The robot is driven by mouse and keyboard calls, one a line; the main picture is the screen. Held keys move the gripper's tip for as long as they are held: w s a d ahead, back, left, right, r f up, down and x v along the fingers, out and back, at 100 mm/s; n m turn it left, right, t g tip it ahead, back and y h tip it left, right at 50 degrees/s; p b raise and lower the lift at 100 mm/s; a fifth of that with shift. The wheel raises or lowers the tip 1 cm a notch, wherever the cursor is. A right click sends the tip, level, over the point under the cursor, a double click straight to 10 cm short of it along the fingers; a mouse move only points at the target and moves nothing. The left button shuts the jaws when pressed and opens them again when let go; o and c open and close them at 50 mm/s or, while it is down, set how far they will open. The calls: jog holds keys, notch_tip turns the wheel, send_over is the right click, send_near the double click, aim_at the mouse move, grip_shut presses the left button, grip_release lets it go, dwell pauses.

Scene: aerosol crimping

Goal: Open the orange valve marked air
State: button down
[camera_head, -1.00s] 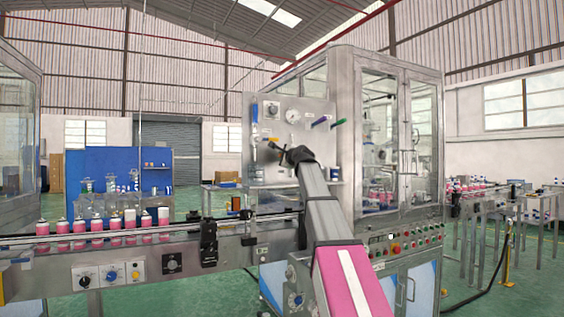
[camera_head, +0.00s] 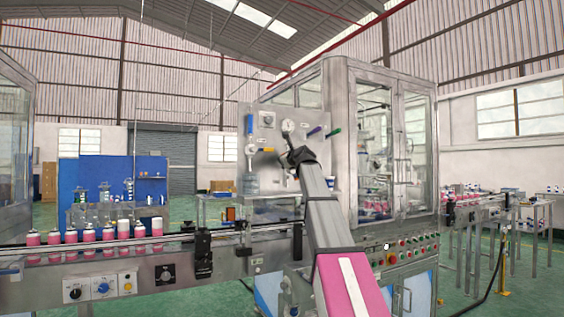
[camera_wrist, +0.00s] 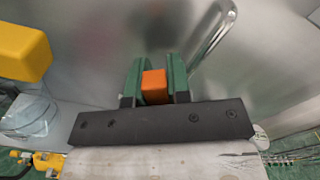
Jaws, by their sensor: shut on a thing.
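In the wrist view the orange valve handle (camera_wrist: 154,88) stands between the two green fingers of my gripper (camera_wrist: 154,76), which are shut on it. Only the handle's blocky end shows; its stem and any "air" marking are hidden. In the head view my gripper (camera_head: 284,160) is at the front of the metal valve panel (camera_head: 285,110), and my arm covers part of it. The orange handle cannot be made out in that view. I cannot tell how far the valve is turned.
A yellow block-like piece (camera_wrist: 24,52) is close on the left in the wrist view, and a bent metal tube (camera_wrist: 212,35) is at upper right. The panel bears a gauge (camera_head: 288,126) and a blue handle (camera_head: 249,125). A conveyor with pink cans (camera_head: 100,235) runs at left.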

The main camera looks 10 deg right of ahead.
jog(key=shift+d, duration=0.1)
dwell(0.4)
jog(key=c, duration=1.1)
grip_release()
jog(key=shift+o, duration=0.2)
jog(key=v, duration=1)
jog(key=shift+s, duration=0.35)
